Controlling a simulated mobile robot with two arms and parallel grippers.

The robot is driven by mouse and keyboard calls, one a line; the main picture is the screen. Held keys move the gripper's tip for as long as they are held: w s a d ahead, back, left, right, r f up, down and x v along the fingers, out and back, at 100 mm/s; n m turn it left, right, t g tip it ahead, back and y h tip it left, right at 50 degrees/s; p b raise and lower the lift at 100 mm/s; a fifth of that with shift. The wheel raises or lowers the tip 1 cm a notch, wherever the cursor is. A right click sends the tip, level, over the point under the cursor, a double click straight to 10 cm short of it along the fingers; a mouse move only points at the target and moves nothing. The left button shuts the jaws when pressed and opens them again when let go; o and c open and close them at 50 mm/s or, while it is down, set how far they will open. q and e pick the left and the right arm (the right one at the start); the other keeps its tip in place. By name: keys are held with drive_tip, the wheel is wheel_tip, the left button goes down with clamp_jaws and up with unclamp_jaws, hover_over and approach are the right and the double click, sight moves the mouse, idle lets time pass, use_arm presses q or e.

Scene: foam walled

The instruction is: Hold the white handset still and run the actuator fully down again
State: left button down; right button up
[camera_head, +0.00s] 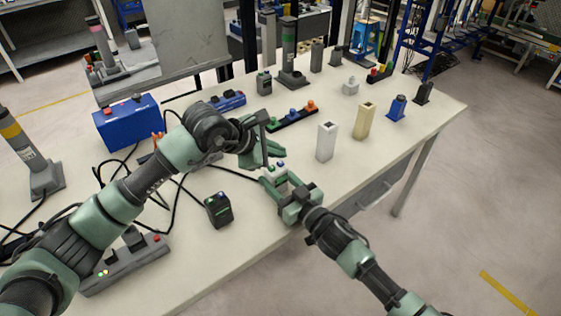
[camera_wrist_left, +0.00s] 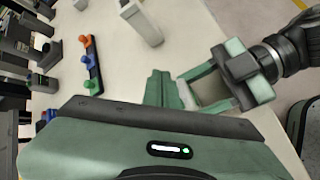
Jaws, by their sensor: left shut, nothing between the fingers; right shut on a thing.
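The white handset (camera_head: 276,177) is held in my right gripper (camera_head: 281,183) above the table's front part, mostly hidden between the fingers. A small blue button shows at its upper end. My left gripper (camera_head: 268,158) is shut and empty, its fingertips just above and beside the handset; I cannot tell whether they touch it. The left wrist view shows my left fingers (camera_wrist_left: 164,90) close to my right gripper (camera_wrist_left: 205,85). Grey upright columns that may be actuators stand at the left (camera_head: 40,165), the back (camera_head: 290,55) and the back left (camera_head: 106,50); which one the handset drives is unclear.
A black handset (camera_head: 219,210) stands on the table (camera_head: 250,245), with dark cables around it. A blue box (camera_head: 128,124) and a grey power strip (camera_head: 125,263) are at left. White (camera_head: 326,142) and beige (camera_head: 363,121) blocks stand right. The front right is clear.

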use_arm(q)
drive_tip(key=shift+f, duration=0.1)
idle(0.6)
drive_tip(key=shift+f, duration=0.35)
drive_tip(key=shift+f, duration=0.55)
idle(1.7)
drive_tip(key=shift+r, duration=0.1)
idle(1.9)
drive_tip(key=shift+r, duration=0.9)
drive_tip(key=shift+r, duration=0.1)
wheel_tip(320, 180, up, 5)
drive_tip(key=shift+f, duration=0.1)
idle(0.6)
